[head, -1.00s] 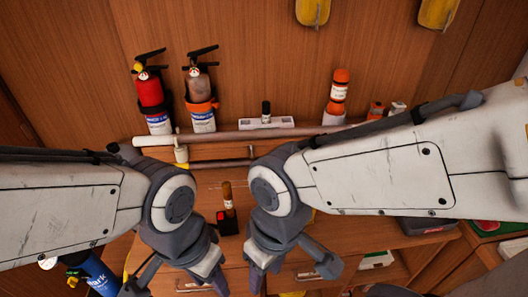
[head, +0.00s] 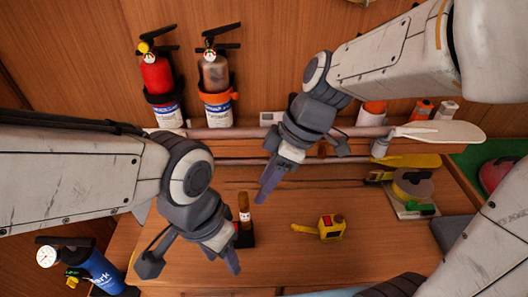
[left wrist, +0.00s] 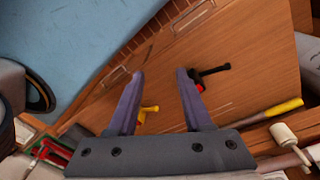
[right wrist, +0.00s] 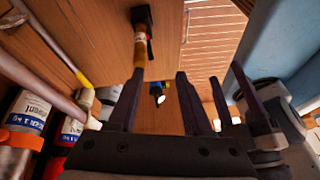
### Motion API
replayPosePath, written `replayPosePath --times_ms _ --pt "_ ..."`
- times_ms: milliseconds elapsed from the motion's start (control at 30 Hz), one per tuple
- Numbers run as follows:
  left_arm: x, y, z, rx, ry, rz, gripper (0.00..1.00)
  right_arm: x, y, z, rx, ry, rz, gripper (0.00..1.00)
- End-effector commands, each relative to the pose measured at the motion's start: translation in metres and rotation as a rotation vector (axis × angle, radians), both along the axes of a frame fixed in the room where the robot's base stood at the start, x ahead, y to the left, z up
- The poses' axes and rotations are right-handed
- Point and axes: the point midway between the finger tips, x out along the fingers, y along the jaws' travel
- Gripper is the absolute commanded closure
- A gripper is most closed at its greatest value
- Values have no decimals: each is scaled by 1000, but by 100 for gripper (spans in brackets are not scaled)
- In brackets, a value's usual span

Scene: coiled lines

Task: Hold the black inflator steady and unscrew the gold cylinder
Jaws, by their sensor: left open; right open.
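The gold cylinder (head: 244,208) stands upright on the small black inflator (head: 244,237) on the wooden bench. Both also show in the right wrist view, the gold cylinder (right wrist: 140,52) and the black inflator (right wrist: 143,18). In the left wrist view the inflator (left wrist: 198,84) shows a red spot beyond my fingers. My left gripper (head: 232,262) is open and empty, just in front of and partly over the inflator in the head view. My right gripper (head: 266,190) is open and empty, behind and right of the cylinder. Neither gripper visibly touches them.
A tape roll (head: 411,186) is further right. A blue bottle (head: 97,266) is at the lower left.

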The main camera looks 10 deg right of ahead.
Motion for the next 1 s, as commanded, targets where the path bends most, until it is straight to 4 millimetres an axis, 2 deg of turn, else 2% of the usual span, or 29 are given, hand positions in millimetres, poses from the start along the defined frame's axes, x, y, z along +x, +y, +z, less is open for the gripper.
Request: replayPosePath --times_ms 33,133,167,200,467,567,667,800,1000 --pt "0 0 -5 0 0 0 50 11 -4 -1 24 -30 30 50" --pt "0 0 -7 0 0 0 50 26 -8 2 60 -85 98 50" --pt "0 0 -7 0 0 0 45 29 -9 3 66 -98 111 50" --pt "0 0 -7 0 0 0 45 32 -10 4 74 -111 127 50" --pt "8 0 -9 5 -4 -33 45 35 -10 6 82 -130 152 50" --pt "24 0 -15 17 -11 -111 45 35 -9 5 82 -129 154 50" --pt "48 5 -25 33 -22 -238 45 35 -9 5 82 -129 154 50" --pt "87 18 -45 56 -32 -448 45 35 -8 5 81 -129 154 50" --pt "131 42 -74 75 -38 -720 45 35 -9 5 81 -129 154 50"
